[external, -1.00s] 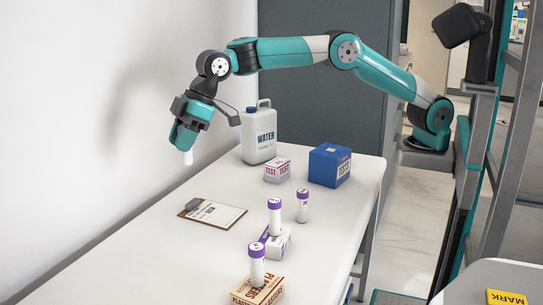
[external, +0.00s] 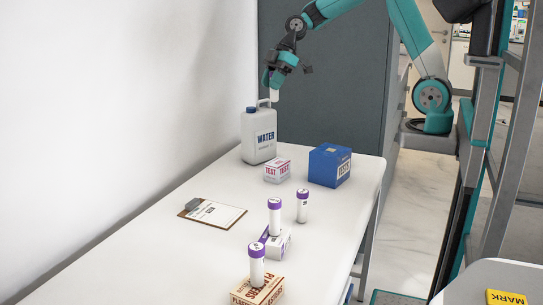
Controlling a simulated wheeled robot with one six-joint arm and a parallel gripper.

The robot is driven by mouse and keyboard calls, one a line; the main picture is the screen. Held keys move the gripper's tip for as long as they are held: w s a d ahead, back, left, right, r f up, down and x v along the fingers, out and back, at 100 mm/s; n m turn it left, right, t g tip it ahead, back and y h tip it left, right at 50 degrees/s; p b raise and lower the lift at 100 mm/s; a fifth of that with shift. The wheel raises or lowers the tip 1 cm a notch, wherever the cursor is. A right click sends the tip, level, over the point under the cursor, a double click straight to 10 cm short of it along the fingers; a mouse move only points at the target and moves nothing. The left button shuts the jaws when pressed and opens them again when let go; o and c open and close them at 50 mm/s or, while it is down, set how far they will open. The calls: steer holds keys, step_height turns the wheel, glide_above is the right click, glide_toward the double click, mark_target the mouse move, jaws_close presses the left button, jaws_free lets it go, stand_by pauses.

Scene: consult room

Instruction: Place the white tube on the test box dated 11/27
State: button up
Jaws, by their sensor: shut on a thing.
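My gripper (external: 274,86) is shut on a white tube (external: 274,96), which hangs below the fingers, in the air over the water jug at the table's far end. A small white and pink box marked TEST (external: 277,170) and a larger blue box marked TESTS (external: 329,166) stand on the table below it. A white box (external: 284,246) nearer the middle has a purple-capped tube (external: 274,217) standing at it. No date is readable on any box, so I cannot tell which is dated 11/27.
A white water jug (external: 258,136) stands by the wall. A clipboard (external: 212,213) lies on the white table (external: 130,262). One purple-capped tube (external: 302,206) stands on the table, another (external: 257,265) on a brown-lettered box (external: 257,290). The table's left part is clear.

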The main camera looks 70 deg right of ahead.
steer(key=shift+s+d+f+b, duration=0.1)
steer(key=shift+s+d+f, duration=0.05)
steer(key=shift+f, duration=3.15)
steer(key=shift+s+d+f+b, duration=0.1)
steer(key=shift+f, duration=3.25)
steer(key=shift+s+d+f+b, duration=0.1)
steer(key=shift+s+d+f, duration=0.05)
steer(key=shift+f, duration=3.15)
steer(key=shift+f, duration=0.2)
steer(key=o, duration=0.9)
